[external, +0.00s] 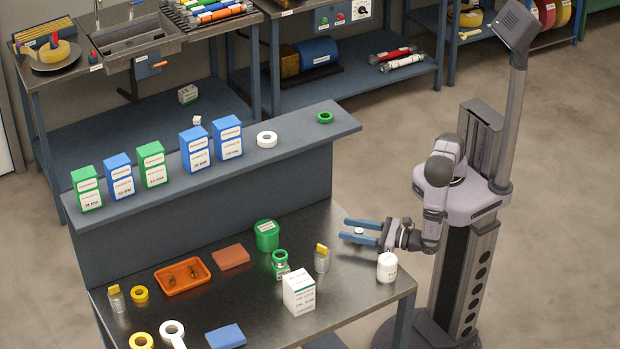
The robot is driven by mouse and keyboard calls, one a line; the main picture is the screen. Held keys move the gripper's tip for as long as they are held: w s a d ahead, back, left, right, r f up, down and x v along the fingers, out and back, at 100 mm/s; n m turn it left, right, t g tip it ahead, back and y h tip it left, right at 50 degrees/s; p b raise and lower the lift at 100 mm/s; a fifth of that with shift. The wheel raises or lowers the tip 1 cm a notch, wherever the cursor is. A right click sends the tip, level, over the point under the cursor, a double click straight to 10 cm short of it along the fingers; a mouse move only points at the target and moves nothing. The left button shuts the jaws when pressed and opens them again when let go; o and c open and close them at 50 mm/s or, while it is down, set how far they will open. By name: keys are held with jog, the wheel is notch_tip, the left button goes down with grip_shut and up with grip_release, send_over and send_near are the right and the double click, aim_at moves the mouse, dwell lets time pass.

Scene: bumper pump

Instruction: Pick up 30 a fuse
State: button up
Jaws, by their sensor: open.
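A row of several fuse boxes stands on the raised shelf: a green box (86,189), a blue box (119,177), a green box (152,164), a blue box (195,148) and a blue box (228,138). Each has a white label with small amp markings; I cannot read for sure which one says 30 A. My gripper (346,231) is open, its two blue fingers pointing left over the right end of the workbench, below the shelf and well away from the boxes.
The shelf (345,121) also carries a white tape roll (266,139) and a green ring (325,117). The workbench (235,292) holds an orange tray (206,279), a white carton (299,291), a green canister (267,235) and a white bottle (387,267) near my wrist.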

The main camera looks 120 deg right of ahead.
jog(key=shift+x, duration=0.8)
grip_shut()
jog(key=shift+r, duration=0.1)
notch_tip(320, 180, up, 10)
dwell(0.5)
